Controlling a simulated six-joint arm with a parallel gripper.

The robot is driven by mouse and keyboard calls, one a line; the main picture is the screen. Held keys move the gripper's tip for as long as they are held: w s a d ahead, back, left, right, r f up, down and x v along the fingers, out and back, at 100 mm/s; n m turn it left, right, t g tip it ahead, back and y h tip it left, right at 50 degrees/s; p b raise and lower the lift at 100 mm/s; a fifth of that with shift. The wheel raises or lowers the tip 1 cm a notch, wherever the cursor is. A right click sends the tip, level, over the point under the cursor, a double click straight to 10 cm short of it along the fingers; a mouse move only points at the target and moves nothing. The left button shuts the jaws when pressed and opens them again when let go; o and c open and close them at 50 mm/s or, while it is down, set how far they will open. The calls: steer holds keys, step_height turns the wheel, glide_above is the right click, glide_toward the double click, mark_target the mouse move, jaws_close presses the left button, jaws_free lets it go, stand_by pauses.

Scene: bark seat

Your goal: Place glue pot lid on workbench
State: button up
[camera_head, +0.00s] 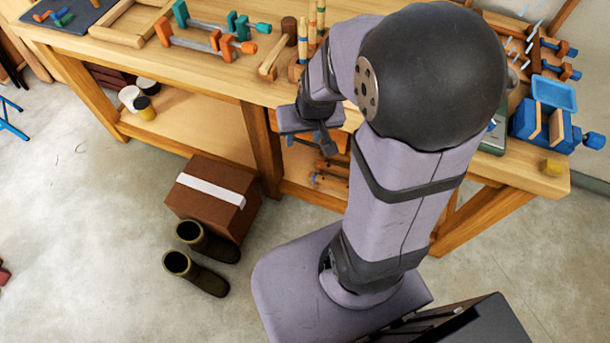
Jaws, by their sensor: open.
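The wooden workbench (205,72) runs across the top of the head view, with tools and clamps along its top. My gripper (309,138) is open near the bench's front edge, in the middle of the picture, with its fingers pointing down. I see nothing held between the fingers, though they are small and dark here. I cannot make out the glue pot lid or the glue pot. My arm covers the middle right part of the bench top and hides what lies there.
Orange and green clamps (205,40) lie left of the gripper, beside a wooden mallet (277,58). A brown box (210,198) and boots (205,240) stand on the floor.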

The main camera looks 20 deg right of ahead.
steer(key=s+a+n+g, duration=0.2)
steer(key=s+a+g, duration=0.1)
steer(key=s, duration=0.7)
steer(key=shift+s+a+r, duration=0.25)
steer(key=shift+s+a, duration=0.05)
steer(key=shift+a, duration=0.35)
step_height(320, 180, down, 7)
steer(key=b, duration=0.7)
